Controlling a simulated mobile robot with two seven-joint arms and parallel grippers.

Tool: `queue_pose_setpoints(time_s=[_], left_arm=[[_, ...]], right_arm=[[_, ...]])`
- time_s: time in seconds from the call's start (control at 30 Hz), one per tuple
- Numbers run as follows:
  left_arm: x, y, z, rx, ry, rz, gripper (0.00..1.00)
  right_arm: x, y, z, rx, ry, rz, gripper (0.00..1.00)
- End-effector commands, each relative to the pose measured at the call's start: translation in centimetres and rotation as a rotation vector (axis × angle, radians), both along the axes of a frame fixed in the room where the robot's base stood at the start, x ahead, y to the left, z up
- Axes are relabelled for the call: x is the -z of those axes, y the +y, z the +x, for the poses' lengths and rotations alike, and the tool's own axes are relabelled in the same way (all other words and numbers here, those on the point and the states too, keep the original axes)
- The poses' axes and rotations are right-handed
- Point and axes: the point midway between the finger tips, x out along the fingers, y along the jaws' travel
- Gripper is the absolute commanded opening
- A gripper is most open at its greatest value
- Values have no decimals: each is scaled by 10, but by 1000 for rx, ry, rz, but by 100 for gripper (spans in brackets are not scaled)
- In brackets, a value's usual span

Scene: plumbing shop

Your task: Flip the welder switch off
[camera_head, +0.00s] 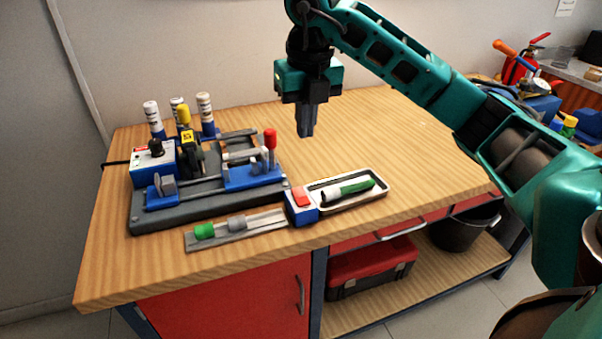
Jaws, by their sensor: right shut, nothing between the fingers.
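The welder (205,182) stands on the left part of the wooden workbench, on a dark grey base with blue clamps and rails. At its left end is a blue and white box (150,163) with a black knob on top. A red-topped lever (270,140) stands upright at its right. A small blue box with a red rocker-like top (301,200) sits in front of the welder; I cannot tell which part is the welder switch. My right gripper (307,131) is shut and empty, pointing down above the bench, behind and right of the welder, touching nothing. My left gripper is out of view.
A tray (383,195) with a green-handled tool lies right of the red-topped box. A grey strip (266,226) with green and grey fittings lies left of it. Several white bottles (204,112) stand behind the welder.

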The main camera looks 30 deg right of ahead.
Motion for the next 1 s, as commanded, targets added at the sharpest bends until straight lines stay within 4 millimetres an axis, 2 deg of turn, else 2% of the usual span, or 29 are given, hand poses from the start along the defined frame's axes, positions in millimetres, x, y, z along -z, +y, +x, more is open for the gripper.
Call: queue_pose_setpoints(time_s=[0.17,0.5,0.7,0.83,1.0], left_arm=[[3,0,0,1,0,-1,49],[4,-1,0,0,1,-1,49],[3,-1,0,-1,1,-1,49],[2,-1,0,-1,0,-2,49],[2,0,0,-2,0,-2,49]], right_arm=[[17,0,1,-1,5,1,0],[86,-2,9,-1,5,2,0],[120,-3,13,-2,5,2,0],[133,-3,15,-3,3,1,0],[139,-3,16,-3,0,2,0]])
